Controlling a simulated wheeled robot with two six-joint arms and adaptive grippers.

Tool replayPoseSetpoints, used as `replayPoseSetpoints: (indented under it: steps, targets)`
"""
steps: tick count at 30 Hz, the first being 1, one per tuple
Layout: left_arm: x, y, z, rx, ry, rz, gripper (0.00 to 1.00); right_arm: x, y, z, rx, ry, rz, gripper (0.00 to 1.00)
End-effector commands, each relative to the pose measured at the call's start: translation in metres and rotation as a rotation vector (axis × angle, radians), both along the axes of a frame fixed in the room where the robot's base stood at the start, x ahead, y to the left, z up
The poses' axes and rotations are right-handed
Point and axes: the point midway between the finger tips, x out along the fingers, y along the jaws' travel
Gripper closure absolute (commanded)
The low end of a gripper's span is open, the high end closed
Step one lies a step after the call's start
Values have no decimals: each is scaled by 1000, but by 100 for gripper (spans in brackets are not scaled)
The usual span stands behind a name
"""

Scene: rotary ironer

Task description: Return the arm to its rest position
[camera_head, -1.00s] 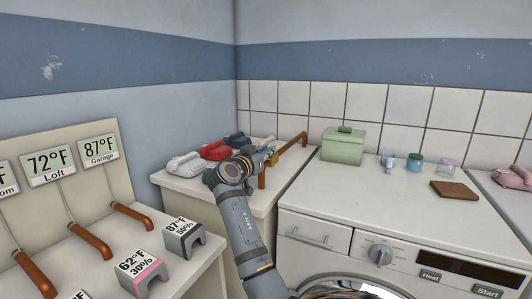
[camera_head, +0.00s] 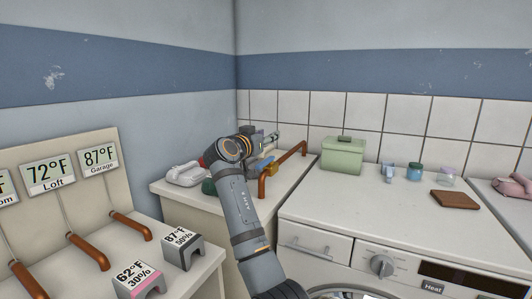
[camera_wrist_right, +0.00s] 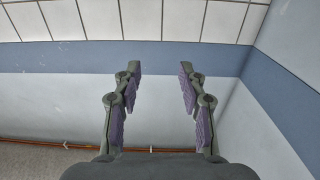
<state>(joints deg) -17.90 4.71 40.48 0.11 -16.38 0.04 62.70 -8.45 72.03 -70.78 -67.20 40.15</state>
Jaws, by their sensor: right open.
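My right arm (camera_head: 241,200) reaches up through the middle of the head view, in front of the low cabinet in the corner. My right gripper (camera_head: 274,137) is at its far end, small and partly hidden by the wrist. In the right wrist view the gripper (camera_wrist_right: 160,70) has its two purple-padded fingers wide apart with nothing between them. My left gripper is in neither view.
A corner cabinet (camera_head: 167,191) holds a white iron-like item (camera_head: 185,174) and a copper pipe rail (camera_head: 290,160). To the right, a white machine (camera_head: 345,205) bears a green box (camera_head: 343,155), small jars and a brown pad (camera_head: 455,200). Thermostat displays (camera_head: 47,170) stand left.

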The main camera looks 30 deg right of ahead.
Motion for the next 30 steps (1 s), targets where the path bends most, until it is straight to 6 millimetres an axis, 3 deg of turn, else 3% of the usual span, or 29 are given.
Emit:
replayPoseSetpoints:
  steps: [5,20,30]
  targets:
    - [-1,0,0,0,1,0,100,0,0,17,-1,0,0,58]
    - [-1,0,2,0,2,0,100,0,0,20,-1,1,0,58]
    - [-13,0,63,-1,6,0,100,0,0,86,-1,1,0,58]
